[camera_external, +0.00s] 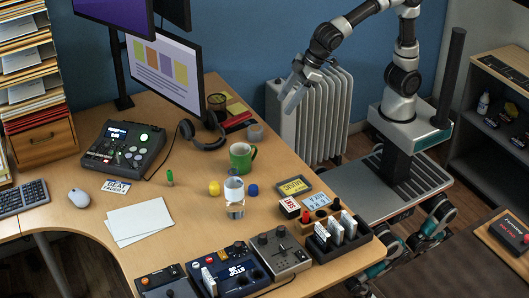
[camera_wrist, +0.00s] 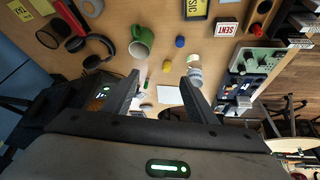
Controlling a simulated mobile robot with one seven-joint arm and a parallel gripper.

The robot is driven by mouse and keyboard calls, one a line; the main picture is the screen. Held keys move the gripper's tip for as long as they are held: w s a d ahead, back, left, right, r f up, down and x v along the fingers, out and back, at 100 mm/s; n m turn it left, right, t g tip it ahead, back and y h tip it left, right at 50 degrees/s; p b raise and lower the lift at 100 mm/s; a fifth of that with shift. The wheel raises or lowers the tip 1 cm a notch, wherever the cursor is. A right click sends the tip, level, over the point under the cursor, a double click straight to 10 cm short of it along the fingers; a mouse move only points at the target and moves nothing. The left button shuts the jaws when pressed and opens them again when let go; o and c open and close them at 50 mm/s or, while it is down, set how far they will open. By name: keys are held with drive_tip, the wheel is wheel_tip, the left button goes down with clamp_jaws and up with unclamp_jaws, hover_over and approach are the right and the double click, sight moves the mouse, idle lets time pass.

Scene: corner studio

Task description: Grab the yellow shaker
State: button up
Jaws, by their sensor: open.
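My gripper (camera_external: 290,103) is open and empty, raised in front of the white radiator, well apart from the yellow shaker. Both fingers spread wide in the wrist view (camera_wrist: 162,77).
Headphones (camera_external: 205,133) lie behind. Several electronic boxes line the front desk edge. White paper (camera_external: 139,223) lies front left. The radiator (camera_external: 325,118) stands beyond the desk.

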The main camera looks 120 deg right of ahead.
drive_tip(key=w+f, duration=0.5)
drive_tip(key=w, duration=0.5)
drive_tip(key=m+p, duration=0.1)
approach(216, 183)
drive_tip(key=shift+m, duration=0.4)
drive_tip(key=b+x, duration=0.1)
drive_tip(key=x, duration=0.4)
drive_tip(key=shift+a+f, duration=0.15)
drive_tip(key=shift+f, duration=0.2)
drive_tip(key=shift+d+x, duration=0.2)
drive_tip(key=shift+x, duration=2.8)
drive_tip(key=shift+r, duration=0.15)
drive_tip(key=shift+c, duration=0.3)
drive_tip(key=c, duration=1.1)
